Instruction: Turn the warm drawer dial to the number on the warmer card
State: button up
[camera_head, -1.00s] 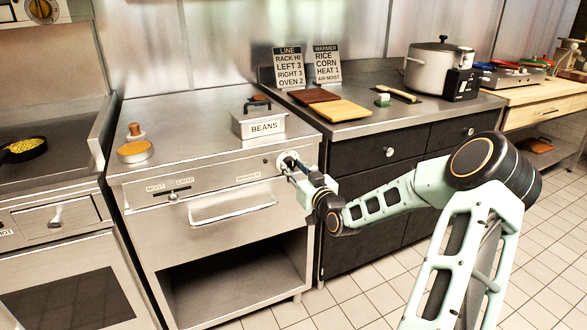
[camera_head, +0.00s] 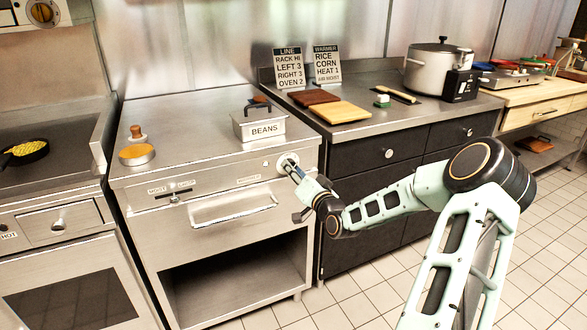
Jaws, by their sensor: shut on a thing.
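The warm drawer (camera_head: 222,228) is a steel front with a long bar handle and a labelled slider at its left. Its dial (camera_head: 284,161) sits at the upper right of that front, on a pale round plate. My gripper (camera_head: 292,169) reaches in from the right and is shut on the dial. The gripper hides most of the dial, so its pointer and numbers cannot be read. The warmer card (camera_head: 327,64) stands on the back counter and reads RICE, CORN, HEAT 1, AIR MOIST.
A BEANS pan (camera_head: 259,126) stands on the top just above the dial. The LINE card (camera_head: 289,68) stands left of the warmer card. Cutting boards (camera_head: 342,112), a pot (camera_head: 437,67) and a black drawer cabinet (camera_head: 378,155) are to the right. The floor in front is clear.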

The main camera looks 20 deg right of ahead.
jog(key=shift+m, duration=1.1)
jog(key=shift+p, duration=0.3)
jog(key=o, duration=1.2)
jog(key=s, duration=1.2)
jog(key=shift+d, duration=0.2)
